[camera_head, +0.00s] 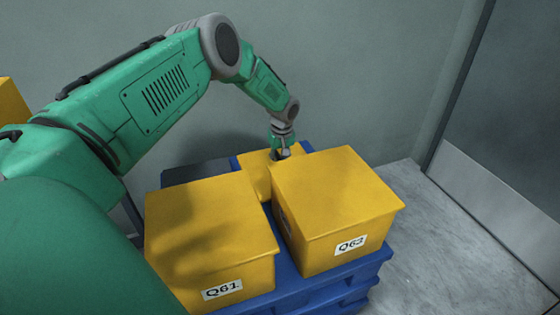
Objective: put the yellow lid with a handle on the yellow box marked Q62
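The yellow box marked Q62 (345,246) stands upright on a blue pallet-like base (320,292). Its top is a flat yellow surface with a slight overhanging rim, and no handle shows on it. Another yellow piece (256,172) sits behind and between the two front boxes. It is mostly hidden, so I cannot tell whether it is the handled lid or a box. My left gripper (283,150) reaches down at this piece, just behind the Q62 box. Its fingertips are small and partly hidden, so their state is unclear. My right gripper is out of view.
A yellow box marked Q61 (215,270) stands left of the Q62 box on the same blue base. A dark flat surface (196,172) lies behind it. Part of another yellow object (12,103) shows at the far left. Grey wall stands behind; the floor at right is clear.

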